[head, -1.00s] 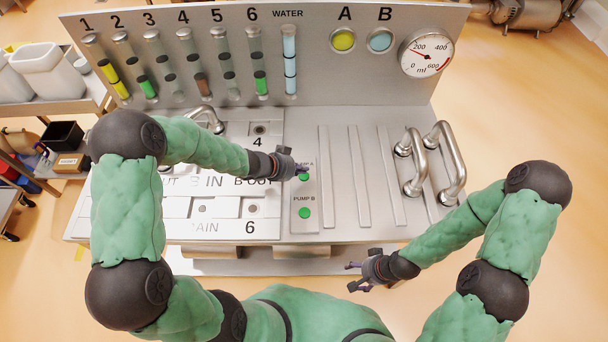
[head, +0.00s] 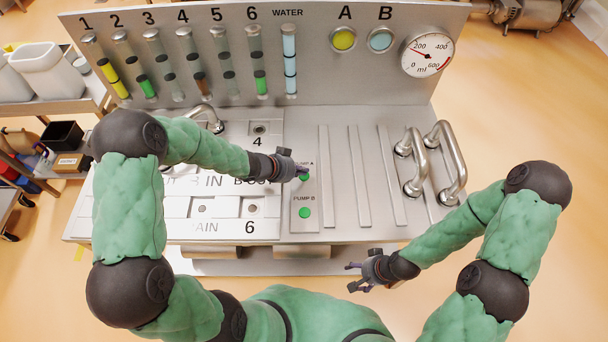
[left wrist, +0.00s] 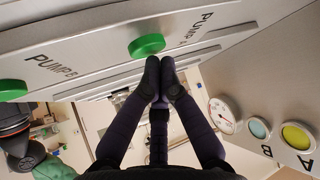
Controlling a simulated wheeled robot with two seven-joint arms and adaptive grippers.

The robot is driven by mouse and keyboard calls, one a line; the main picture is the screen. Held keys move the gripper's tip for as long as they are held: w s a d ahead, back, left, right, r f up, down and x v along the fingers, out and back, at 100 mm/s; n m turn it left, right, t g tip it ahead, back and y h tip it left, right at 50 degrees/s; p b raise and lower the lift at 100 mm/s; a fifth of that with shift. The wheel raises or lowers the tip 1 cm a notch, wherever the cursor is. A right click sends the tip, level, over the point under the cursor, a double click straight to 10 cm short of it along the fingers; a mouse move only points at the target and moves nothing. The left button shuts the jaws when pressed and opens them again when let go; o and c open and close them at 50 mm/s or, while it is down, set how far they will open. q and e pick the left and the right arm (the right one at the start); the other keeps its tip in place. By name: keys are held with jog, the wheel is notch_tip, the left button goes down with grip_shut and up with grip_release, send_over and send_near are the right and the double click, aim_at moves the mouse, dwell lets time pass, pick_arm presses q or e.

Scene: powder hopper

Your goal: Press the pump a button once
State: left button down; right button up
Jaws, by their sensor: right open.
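The green pump A button (head: 304,176) sits on the grey panel strip, partly covered by my left gripper (head: 301,170). In the left wrist view the pump A button (left wrist: 147,45) is a raised green disc. My left gripper's dark fingertips (left wrist: 160,66) are together, empty, and right at the disc's edge; I cannot tell whether they touch it. The green pump B button (head: 304,213) lies nearer to me on the same strip and also shows in the left wrist view (left wrist: 12,90). My right gripper (head: 356,276) is open and empty in front of the panel's front edge.
Two metal handles (head: 449,163) stand on the right of the panel. Numbered tubes and a water tube (head: 290,66), round indicators A (head: 343,39) and B (head: 381,40), and a gauge (head: 428,55) are on the upright back board. White labelled plates lie left of the buttons.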

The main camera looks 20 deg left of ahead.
pick_arm(q)
jog(key=shift+f, duration=0.3)
dwell(0.7)
jog(key=shift+r, duration=0.1)
dwell(0.3)
jog(key=shift+r+p, duration=0.65)
jog(key=shift+r, duration=0.15)
notch_tip(320, 180, up, 5)
jog(key=p, duration=0.5)
dwell(0.5)
